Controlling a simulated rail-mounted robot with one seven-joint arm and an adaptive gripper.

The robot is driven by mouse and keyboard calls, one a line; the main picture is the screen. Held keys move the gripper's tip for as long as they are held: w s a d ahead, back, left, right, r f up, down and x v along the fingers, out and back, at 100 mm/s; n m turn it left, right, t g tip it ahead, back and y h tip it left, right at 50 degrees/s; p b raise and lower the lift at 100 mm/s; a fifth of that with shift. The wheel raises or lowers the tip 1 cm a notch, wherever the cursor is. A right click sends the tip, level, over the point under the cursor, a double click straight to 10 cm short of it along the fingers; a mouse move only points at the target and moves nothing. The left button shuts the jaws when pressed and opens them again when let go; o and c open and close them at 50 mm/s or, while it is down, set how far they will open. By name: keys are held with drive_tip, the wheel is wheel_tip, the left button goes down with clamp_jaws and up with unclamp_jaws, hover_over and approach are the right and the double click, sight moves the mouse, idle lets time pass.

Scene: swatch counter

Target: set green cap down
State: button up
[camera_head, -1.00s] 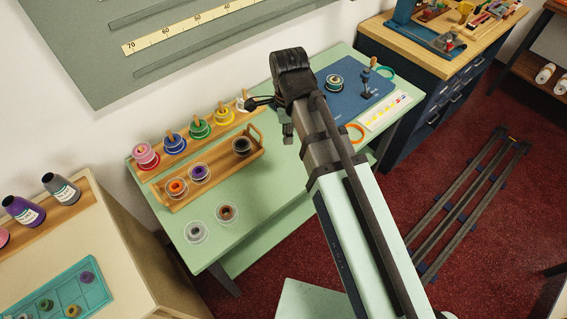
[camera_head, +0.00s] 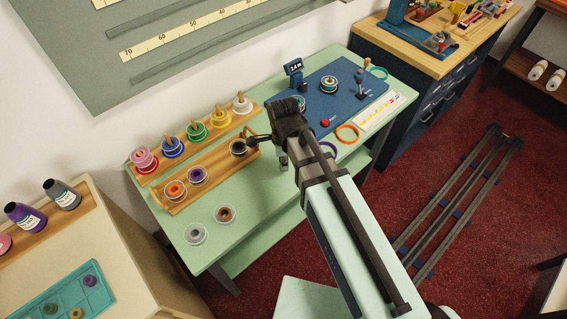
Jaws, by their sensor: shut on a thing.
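The tray also holds an orange spool (camera_head: 175,189) and a purple spool (camera_head: 197,174).
Behind the tray, a peg rack holds pink, blue, green (camera_head: 197,131), yellow and white spools. Two spools (camera_head: 195,234) (camera_head: 225,214) lie in front.

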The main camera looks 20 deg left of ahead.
drive_tip(key=shift+f, duration=1)
drive_tip(key=shift+f, duration=0.2)
drive_tip(key=o, duration=0.8)
drive_tip(key=shift+r, duration=0.1)
wheel_tip(320, 180, up, 12)
drive_tip(key=shift+r+b, duration=0.15)
drive_tip(key=shift+b, duration=1.1)
